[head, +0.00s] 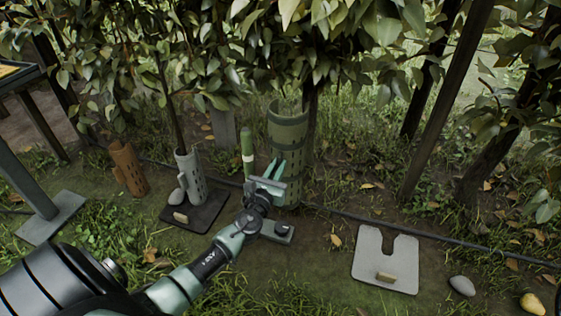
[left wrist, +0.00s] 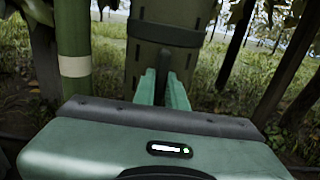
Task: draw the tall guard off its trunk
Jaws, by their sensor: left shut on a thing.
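The tall guard (head: 288,132) is an olive-green slotted tube with dark bands, standing nearly upright under the leaves. A dark trunk (head: 311,108) shows at its right edge; I cannot tell how much of it is inside the tube. In the left wrist view the guard (left wrist: 160,62) rises straight ahead, its top out of frame. My left gripper (head: 276,168) is at the guard's lower front. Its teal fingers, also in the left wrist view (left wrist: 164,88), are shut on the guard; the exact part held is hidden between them. My right gripper is not in view.
A green stake (head: 247,152) with a pale band stands close left of the guard. A grey guard (head: 190,178) on a dark plate (head: 209,216) and a brown guard (head: 129,168) stand further left. A notched pale plate (head: 370,262), stones and a dark hose lie right.

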